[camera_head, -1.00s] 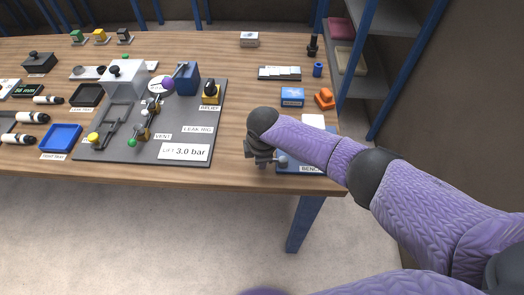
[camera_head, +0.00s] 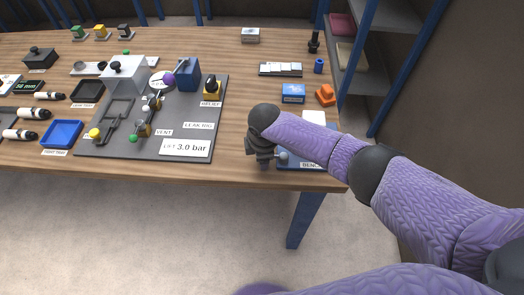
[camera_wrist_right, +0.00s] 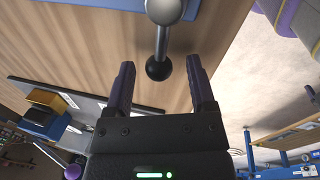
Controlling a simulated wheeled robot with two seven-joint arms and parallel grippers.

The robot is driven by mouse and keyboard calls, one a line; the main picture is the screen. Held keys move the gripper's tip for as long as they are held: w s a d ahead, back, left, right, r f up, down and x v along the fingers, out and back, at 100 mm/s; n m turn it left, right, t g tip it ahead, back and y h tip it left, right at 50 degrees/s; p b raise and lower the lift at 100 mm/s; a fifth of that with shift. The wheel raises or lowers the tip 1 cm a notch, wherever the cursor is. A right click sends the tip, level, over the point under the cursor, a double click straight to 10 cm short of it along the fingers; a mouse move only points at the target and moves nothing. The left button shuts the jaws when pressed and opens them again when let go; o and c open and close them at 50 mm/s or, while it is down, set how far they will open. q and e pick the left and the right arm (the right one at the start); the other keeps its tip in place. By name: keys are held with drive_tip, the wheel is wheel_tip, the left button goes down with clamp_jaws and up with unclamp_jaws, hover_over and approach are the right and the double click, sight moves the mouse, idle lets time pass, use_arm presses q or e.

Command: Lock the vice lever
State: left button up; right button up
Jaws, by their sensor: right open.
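The vice lever (camera_wrist_right: 162,42) is a short metal rod with a dark ball knob, running from a round metal pivot (camera_wrist_right: 165,8) at the top of the right wrist view. My right gripper (camera_wrist_right: 160,66) is open, with one finger on each side of the knob; a gap shows on both sides. In the head view my right gripper (camera_head: 263,160) is at the left side of the blue vice base (camera_head: 312,166), near the table's front edge. My forearm and wrist hide most of the vice there. My left gripper is not in view.
A grey panel (camera_head: 172,139) with valves and a 3.0 bar label (camera_head: 184,148) lies left of my right gripper. Bare wood separates panel and vice.

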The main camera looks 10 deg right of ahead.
wheel_tip(320, 180, up, 10)
drive_tip(key=s+p, duration=0.1)
drive_tip(key=p, duration=0.3)
drive_tip(key=shift+s+f, duration=0.15)
drive_tip(key=shift+s, duration=0.25)
drive_tip(key=shift+s+a, duration=0.1)
drive_tip(key=shift+a, duration=0.05)
